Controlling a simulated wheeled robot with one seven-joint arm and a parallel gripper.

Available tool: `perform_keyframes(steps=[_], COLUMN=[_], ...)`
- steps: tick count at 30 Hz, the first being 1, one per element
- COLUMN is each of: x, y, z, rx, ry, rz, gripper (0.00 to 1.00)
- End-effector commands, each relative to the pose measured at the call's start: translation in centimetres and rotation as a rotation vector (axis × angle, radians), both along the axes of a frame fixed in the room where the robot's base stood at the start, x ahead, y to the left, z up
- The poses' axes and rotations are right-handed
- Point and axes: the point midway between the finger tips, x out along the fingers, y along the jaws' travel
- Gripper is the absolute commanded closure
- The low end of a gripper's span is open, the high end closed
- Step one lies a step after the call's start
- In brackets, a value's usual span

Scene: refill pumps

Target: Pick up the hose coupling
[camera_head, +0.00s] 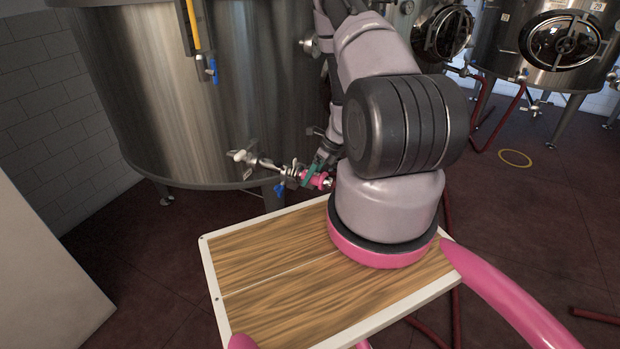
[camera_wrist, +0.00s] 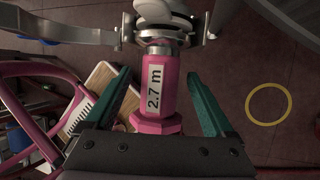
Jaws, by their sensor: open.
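The hose coupling (camera_wrist: 156,88) is pink with a white label reading "2.7 m". In the wrist view its far end meets a metal clamp fitting (camera_wrist: 165,35). My gripper (camera_wrist: 158,76) is open, with one teal finger on each side of the coupling and visible gaps between fingers and coupling. In the head view the coupling (camera_head: 316,180) shows small and pink at the end of the metal outlet (camera_head: 262,165) low on the steel tank. My gripper (camera_head: 323,166) is partly hidden there by my arm.
The large steel tank (camera_head: 200,100) stands directly behind the coupling, with blue-handled valves. A wooden-topped surface with a white rim (camera_head: 207,262) lies in front. More tanks (camera_head: 555,40) and red hoses stand at the back right. A yellow ring (camera_head: 515,158) lies on open floor.

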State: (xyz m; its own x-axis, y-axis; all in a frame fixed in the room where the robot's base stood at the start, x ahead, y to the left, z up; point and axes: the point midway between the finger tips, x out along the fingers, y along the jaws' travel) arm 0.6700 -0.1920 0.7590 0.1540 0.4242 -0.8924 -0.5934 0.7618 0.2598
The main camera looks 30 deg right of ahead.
Motion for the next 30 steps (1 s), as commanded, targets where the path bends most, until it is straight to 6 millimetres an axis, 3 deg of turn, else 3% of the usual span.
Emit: perform_keyframes(steps=[4, 5, 9, 12, 23, 30], x=[0.0, 0.0, 0.0, 0.0, 0.1, 0.2], y=[0.0, 0.0, 0.0, 0.0, 0.0, 0.0], z=[0.0, 0.0, 0.0, 0.1, 0.2, 2.3], rx=[0.000, 0.000, 0.000, 0.000, 0.000, -0.001], ry=[0.000, 0.000, 0.000, 0.000, -0.002, -0.004], rz=[0.001, 0.001, 0.001, 0.001, 0.000, 0.001], gripper=[0.12, 0.16, 0.69, 1.00, 1.00, 1.00])
